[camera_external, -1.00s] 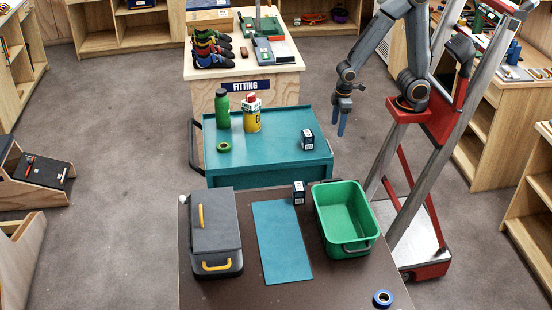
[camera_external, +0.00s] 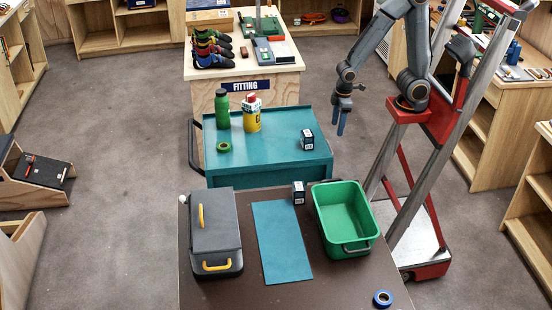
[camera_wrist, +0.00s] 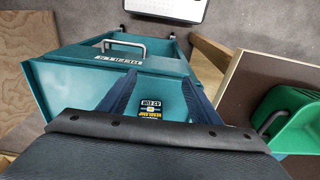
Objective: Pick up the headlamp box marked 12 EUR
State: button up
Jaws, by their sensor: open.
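One small dark box with a white label (camera_external: 307,140) stands on the right part of the teal trolley top (camera_external: 262,157). A similar box (camera_external: 298,193) stands on the brown table by the green bin. Their prices are too small to read in the external view. My gripper (camera_external: 342,128) is open and points down, to the right of the trolley and apart from both boxes. In the wrist view a box with a headlamp label (camera_wrist: 150,108) shows upside down between the fingers of my gripper (camera_wrist: 158,88). Its price is hard to read, and its lower part is hidden by my gripper.
A green bottle (camera_external: 222,110), a yellow bottle (camera_external: 252,116) and a green tape roll (camera_external: 224,146) are on the trolley. The trolley's middle is clear.

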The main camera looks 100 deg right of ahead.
jog(key=r, duration=0.1)
notch_tip(320, 180, up, 4)
jog(key=n+y+p, duration=0.3)
jog(key=n+y, duration=0.1)
jog(key=n, duration=1.3)
send_over(299, 184)
jog(key=d, duration=0.3)
jog(key=f, duration=0.9)
jog(key=shift+w+a, duration=0.1)
jog(key=shift+a, duration=0.2)
jog(key=shift+x, duration=1.35)
jog(key=shift+y, duration=0.3)
jog(key=p+x, duration=0.1)
jog(key=x, duration=0.1)
jog(key=a+p+x, duration=0.1)
jog(key=p+x, duration=0.1)
jog(key=shift+s, duration=0.25)
jog(key=shift+a+f, duration=0.15)
jog(key=shift+f, duration=0.25)
jog(key=c, duration=1.2)
